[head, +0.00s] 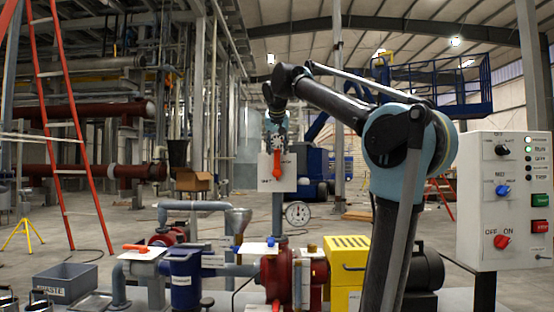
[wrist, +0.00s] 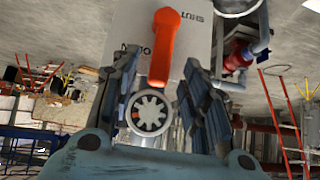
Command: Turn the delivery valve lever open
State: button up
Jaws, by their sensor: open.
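An orange lever (head: 277,165) hangs pointing down on a white plate (head: 264,170) on a vertical pipe; I take it for the delivery valve lever. In the wrist view the lever (wrist: 163,45) appears upside down, between the SHUT lettering (wrist: 194,45) and a second label (wrist: 131,48) partly covered by a finger. My gripper (head: 275,130) is at the top of the plate in the head view. In the wrist view its fingers (wrist: 158,85) are spread, one on each side of the lever's inner end. Contact with the lever cannot be told.
Another orange lever (head: 135,247) lies on a lower valve at the left. A pressure gauge (head: 298,213) stands right of the pipe. A yellow pump unit (head: 347,270) and a control panel (head: 508,200) are at the right. A grey bin (head: 66,283) is at the lower left.

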jog(key=shift+v, duration=2.6)
jog(key=s+d+f+g, duration=0.1)
jog(key=s+d+f, duration=0.3)
jog(key=f, duration=0.6)
jog(key=s+d+f+g, duration=0.1)
jog(key=s+d+f, duration=0.25)
jog(key=f, duration=0.65)
jog(key=s+d+f+g, duration=0.2)
jog(key=s+d+f, duration=0.25)
jog(key=f, duration=0.45)
jog(key=s+f+g, duration=0.1)
jog(key=s+f, duration=0.6)
jog(key=f, duration=0.4)
jog(key=s+d+f+g, duration=0.1)
jog(key=s+f, duration=0.5)
jog(key=f, duration=0.5)
jog(key=s+d+f+n, duration=0.1)
jog(key=s+f, duration=0.6)
jog(key=f, duration=0.4)
jog(key=shift+s+d+g, duration=0.25)
jog(key=shift+s+g, duration=0.1)
jog(key=shift+g, duration=0.05)
jog(key=shift+f, duration=0.1)
